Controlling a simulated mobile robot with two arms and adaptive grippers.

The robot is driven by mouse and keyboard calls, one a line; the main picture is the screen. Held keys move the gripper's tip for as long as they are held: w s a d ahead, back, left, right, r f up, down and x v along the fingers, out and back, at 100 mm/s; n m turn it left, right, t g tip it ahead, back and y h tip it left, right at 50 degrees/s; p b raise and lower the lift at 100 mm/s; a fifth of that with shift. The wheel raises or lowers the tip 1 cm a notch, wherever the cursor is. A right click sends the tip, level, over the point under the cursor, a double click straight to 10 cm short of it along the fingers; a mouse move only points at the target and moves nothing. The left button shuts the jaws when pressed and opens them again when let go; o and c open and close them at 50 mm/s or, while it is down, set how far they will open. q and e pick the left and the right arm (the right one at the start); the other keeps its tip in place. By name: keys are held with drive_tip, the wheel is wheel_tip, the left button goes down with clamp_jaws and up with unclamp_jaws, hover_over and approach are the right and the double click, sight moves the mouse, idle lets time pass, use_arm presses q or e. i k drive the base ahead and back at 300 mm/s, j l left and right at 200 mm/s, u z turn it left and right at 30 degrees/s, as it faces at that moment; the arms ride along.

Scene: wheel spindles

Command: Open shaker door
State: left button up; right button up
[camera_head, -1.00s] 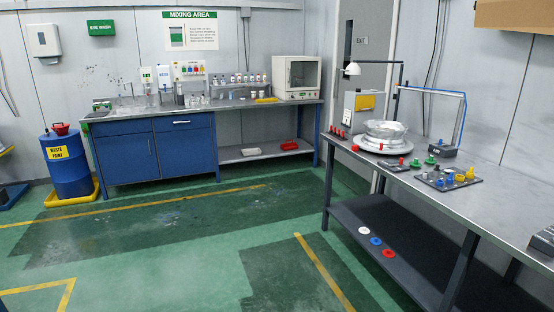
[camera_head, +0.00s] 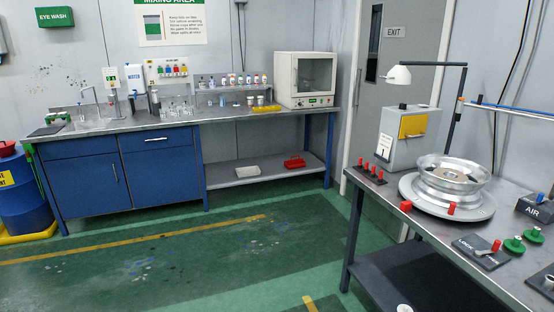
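A white box-shaped machine (camera_head: 287,72) stands at the right end of the far mixing bench; it looks like the shaker, though I cannot read a label naming it. Its front door (camera_head: 315,76) has a dark window and appears shut. A small green label shows below the window. Neither of my grippers is in view, so nothing of mine is near the door.
The far bench (camera_head: 225,116) holds bottles, cups and a yellow tray (camera_head: 265,109). The near workbench (camera_head: 400,215) on the right carries a metal wheel (camera_head: 452,180) on a round plate and a grey box (camera_head: 409,145). The green floor between is open.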

sight(295, 57)
drive_tip(key=i, duration=2.45)
